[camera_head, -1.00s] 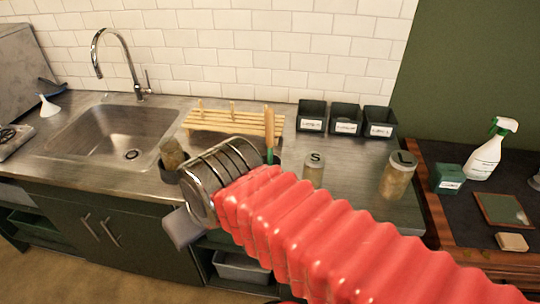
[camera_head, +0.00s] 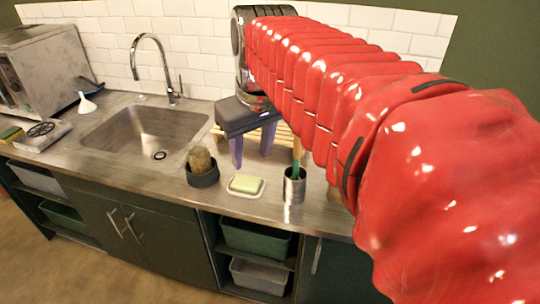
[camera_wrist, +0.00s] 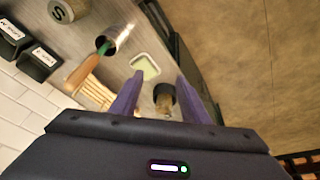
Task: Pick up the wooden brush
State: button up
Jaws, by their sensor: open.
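A wooden handle with a green lower part, likely the wooden brush (camera_head: 297,151), stands upright in a metal cup (camera_head: 294,189) on the counter. Its head is hidden in the cup. In the wrist view the handle (camera_wrist: 84,72) sticks out of the cup at the upper left. A rough brown object (camera_head: 200,160), whose kind I cannot tell, sits in a dark round holder (camera_head: 203,178). My gripper (camera_head: 252,152) is open and empty, fingers pointing down. It appears above the counter, left of the cup. In the wrist view the fingers (camera_wrist: 159,82) are well apart.
A soap dish (camera_head: 246,186) lies between holder and cup. A wooden rack (camera_wrist: 94,93) is near the wall. The sink (camera_head: 146,133) is on the left. A jar marked S (camera_wrist: 68,11) and black bins (camera_wrist: 38,62) show in the wrist view.

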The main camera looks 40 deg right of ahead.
jog(key=w+d+r+g, duration=0.1)
jog(key=d+r, duration=0.2)
jog(key=d, duration=0.5)
jog(key=w+d+r+g, duration=0.1)
jog(key=d+r, duration=0.2)
jog(key=d, duration=0.5)
jog(key=shift+r+m+y, duration=0.2)
jog(key=shift+m+y, duration=0.1)
send_over(297, 158)
jog(key=shift+w+d+f, duration=0.1)
jog(key=shift+d+f, duration=0.05)
jog(key=shift+f, duration=2)
jog(key=shift+d+f, duration=0.15)
jog(key=shift+f, duration=2)
jog(key=shift+w+f, duration=0.15)
jog(key=shift+f, duration=1.15)
jog(key=shift+w+f, duration=0.1)
jog(key=shift+f, duration=1.2)
jog(key=shift+c, duration=0.3)
